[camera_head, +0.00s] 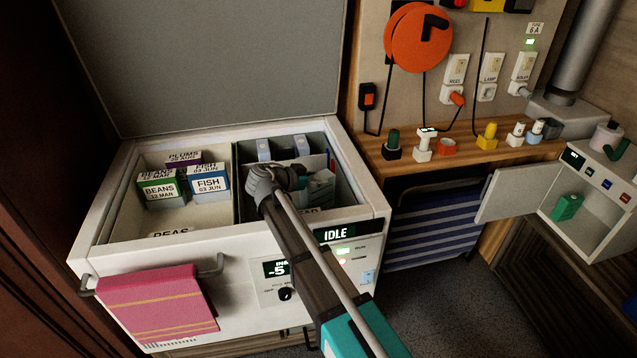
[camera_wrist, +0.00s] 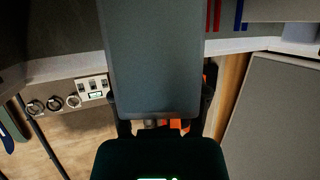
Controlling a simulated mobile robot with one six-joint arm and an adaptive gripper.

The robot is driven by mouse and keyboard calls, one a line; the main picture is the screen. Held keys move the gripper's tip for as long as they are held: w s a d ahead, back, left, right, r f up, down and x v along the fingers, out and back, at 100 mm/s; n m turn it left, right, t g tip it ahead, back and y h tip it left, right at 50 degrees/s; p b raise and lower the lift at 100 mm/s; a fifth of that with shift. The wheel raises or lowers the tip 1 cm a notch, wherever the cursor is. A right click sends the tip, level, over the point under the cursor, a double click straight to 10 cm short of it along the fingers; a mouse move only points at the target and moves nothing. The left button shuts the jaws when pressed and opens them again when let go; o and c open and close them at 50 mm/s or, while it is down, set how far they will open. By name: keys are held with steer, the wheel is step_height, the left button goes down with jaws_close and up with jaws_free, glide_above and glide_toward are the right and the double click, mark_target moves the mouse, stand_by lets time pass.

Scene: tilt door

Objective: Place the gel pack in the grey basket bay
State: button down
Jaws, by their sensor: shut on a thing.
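In the wrist view my gripper (camera_wrist: 163,108) is shut on a flat blue-grey slab, which looks like the gel pack (camera_wrist: 152,55). The slab fills the upper middle of that view, its far end cut off by the frame. In the head view my arm reaches over the open white chest to its right bay, the grey basket bay (camera_head: 244,196). My wrist hides the middle of this bay, and the fingertips and slab cannot be made out there. Whether the slab is inside the bay or above it, I cannot tell.
The tilted grey lid (camera_head: 205,60) stands open behind the chest (camera_head: 100,240). The white left bay holds several labelled boxes (camera_head: 208,184). Pale and teal items (camera_head: 318,184) are in the grey bay. A pink towel (camera_head: 158,305) hangs in front. A wooden shelf (camera_head: 465,155) stands right.

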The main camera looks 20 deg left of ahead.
steer(key=shift+f+b, duration=0.6)
steer(key=shift+b, duration=0.05)
steer(key=shift+c, duration=0.4)
jaws_free()
steer(key=shift+r, duration=0.15)
steer(key=shift+r+p, duration=0.55)
steer(key=shift+p, duration=0.2)
steer(key=p+v, duration=0.4)
steer(key=v, duration=0.8)
